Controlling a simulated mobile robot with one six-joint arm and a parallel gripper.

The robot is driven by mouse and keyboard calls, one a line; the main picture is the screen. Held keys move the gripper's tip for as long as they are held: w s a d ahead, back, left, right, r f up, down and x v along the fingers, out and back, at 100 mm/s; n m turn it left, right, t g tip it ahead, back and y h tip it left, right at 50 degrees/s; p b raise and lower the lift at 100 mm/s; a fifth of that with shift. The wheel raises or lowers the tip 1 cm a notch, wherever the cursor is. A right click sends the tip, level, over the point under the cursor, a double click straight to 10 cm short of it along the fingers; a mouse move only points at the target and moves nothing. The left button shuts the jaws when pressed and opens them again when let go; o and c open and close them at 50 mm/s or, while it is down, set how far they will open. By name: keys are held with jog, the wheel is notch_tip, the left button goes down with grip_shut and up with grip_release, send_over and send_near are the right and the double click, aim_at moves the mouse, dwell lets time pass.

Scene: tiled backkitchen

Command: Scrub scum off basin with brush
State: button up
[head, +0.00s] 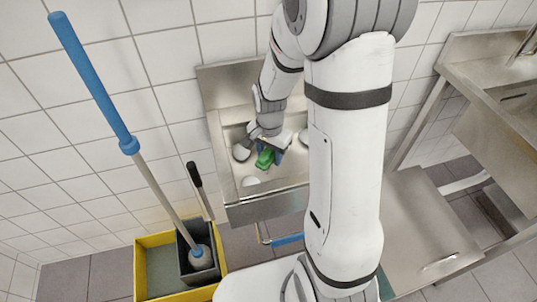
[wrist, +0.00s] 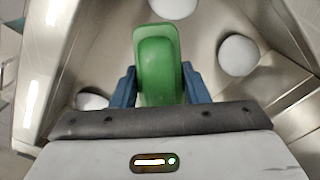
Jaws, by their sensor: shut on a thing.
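The steel basin (head: 226,168) is fixed low against the tiled wall. My gripper (wrist: 160,88) is inside it, with its blue fingers shut on a green brush (wrist: 158,50). The brush also shows in the head view (head: 265,158), below my gripper. Rounded whitish scum patches lie on the basin's inner surface: one at right (wrist: 238,55), one at the top edge (wrist: 172,7) and one at lower left (wrist: 92,101) in the wrist view. In the head view, patches show left of my gripper (head: 241,153) and near the front (head: 250,181). I cannot tell whether the bristles touch the basin.
A yellow tub (head: 153,241) with a grey bucket (head: 186,262) stands on the floor at left. A blue-handled mop (head: 92,80) and a black-handled tool (head: 195,176) lean up from it. A steel sink unit (head: 482,60) stands at right; the basin's raised rim surrounds my gripper.

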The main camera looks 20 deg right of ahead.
jog(key=shift+r+p, duration=1)
jog(key=shift+r, duration=0.45)
